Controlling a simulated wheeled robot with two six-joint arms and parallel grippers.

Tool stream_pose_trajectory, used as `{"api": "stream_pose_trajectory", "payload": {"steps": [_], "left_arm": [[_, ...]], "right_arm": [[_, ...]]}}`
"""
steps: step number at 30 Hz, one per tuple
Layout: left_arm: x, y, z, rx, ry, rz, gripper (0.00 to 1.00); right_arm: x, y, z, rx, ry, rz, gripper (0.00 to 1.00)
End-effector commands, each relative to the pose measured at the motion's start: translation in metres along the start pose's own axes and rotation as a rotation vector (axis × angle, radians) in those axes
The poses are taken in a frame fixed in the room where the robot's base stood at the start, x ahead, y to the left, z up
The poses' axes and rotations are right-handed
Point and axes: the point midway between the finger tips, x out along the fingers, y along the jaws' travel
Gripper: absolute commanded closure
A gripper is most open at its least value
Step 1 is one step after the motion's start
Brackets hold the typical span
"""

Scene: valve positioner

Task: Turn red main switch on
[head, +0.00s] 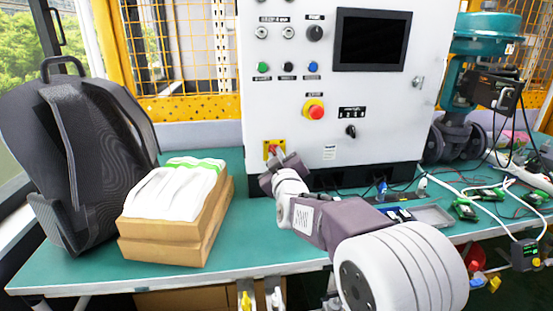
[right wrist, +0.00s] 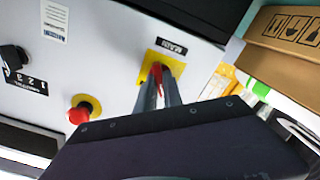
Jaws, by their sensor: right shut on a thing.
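The red main switch (head: 272,149) sits on a yellow plate low on the left of the white control cabinet (head: 262,185). In the right wrist view its red handle (right wrist: 157,76) shows between my fingers, in front of the yellow plate marked MAIN. My right gripper (head: 276,157) is at the switch and shut on its red handle; the fingers also show in the right wrist view (right wrist: 164,88). The handle's exact angle is partly hidden by the fingers. My left gripper is not in view.
A red emergency stop button (head: 315,110) is above and right of the switch. Cardboard boxes (head: 190,250) with white packets and a black backpack (head: 75,150) stand left on the green table (head: 75,270). Cables and small boards (head: 480,200) lie right.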

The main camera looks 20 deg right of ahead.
Motion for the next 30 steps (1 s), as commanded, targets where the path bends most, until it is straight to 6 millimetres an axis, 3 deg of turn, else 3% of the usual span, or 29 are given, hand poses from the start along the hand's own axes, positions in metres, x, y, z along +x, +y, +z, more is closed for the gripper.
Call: {"api": "stream_pose_trajectory", "payload": {"steps": [30], "left_arm": [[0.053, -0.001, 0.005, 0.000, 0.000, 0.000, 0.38]], "right_arm": [[0.000, -0.002, 0.003, 0.959, -0.001, 0.000, 1.00]]}}
